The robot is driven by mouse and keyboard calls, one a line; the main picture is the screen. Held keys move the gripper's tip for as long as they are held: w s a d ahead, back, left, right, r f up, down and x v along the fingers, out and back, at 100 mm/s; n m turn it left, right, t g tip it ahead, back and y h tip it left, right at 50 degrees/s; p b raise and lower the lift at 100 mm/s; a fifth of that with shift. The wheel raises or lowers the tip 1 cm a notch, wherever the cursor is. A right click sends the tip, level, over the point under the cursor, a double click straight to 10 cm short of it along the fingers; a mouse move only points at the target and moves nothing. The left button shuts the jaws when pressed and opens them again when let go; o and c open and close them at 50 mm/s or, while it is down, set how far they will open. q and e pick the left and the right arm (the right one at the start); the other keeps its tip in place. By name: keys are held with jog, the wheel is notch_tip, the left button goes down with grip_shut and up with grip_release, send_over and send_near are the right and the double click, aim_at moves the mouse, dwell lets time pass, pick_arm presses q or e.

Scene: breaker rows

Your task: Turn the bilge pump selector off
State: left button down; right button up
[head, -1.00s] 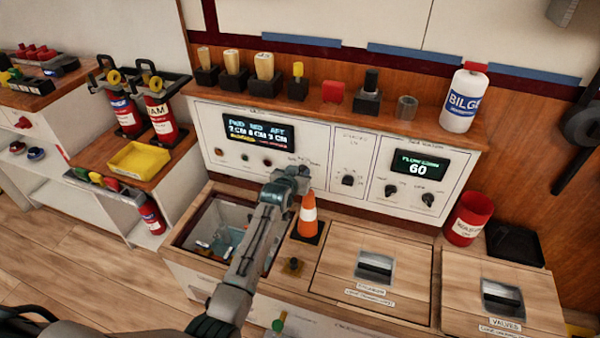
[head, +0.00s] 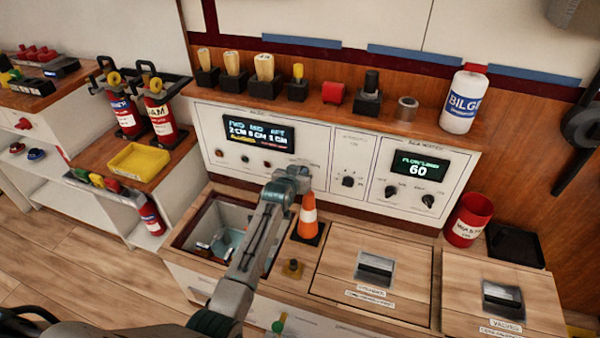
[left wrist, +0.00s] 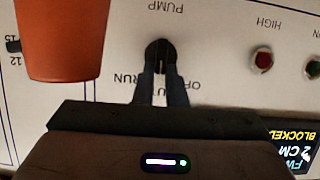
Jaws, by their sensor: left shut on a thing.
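The pump selector is a small black knob (left wrist: 161,52) on the white panel, near the word PUMP in the left wrist view. My left gripper (left wrist: 160,74) is shut on this knob, with a finger on each side. Labels RUN and a partly covered OFF show beside the fingers; the label between them is mostly hidden. I cannot tell which label the knob points at. In the head view my left arm (head: 285,185) reaches up to the panel and hides the knob. My right gripper is not in view.
An orange cone (head: 308,217) stands close to the right of my left gripper. An open bilge well (head: 190,236) lies below the panel on the left. A level display (head: 258,131) and red and green lamps sit beside the selector. Wooden hatches (head: 372,262) lie to the right.

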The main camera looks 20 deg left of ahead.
pick_arm(q)
jog(key=shift+a+f+n+h+b, duration=0.15)
jog(key=shift+a+n+h+b, duration=0.15)
jog(key=shift+n+h+b, duration=0.6)
jog(key=shift+a+f+n+h+b, duration=0.1)
jog(key=shift+a+n+h+b, duration=0.3)
jog(key=shift+n, duration=0.75)
jog(key=shift+a+f+n+h+b, duration=0.2)
jog(key=shift+n+h+b, duration=0.55)
jog(key=shift+n+h, duration=0.25)
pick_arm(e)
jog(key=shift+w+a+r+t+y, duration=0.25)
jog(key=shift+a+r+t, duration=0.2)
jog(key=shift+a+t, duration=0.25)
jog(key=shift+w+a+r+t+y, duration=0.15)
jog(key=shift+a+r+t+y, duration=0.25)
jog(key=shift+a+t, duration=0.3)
pick_arm(q)
jog(key=c, duration=1.5)
grip_release()
jog(key=shift+t, duration=0.3)
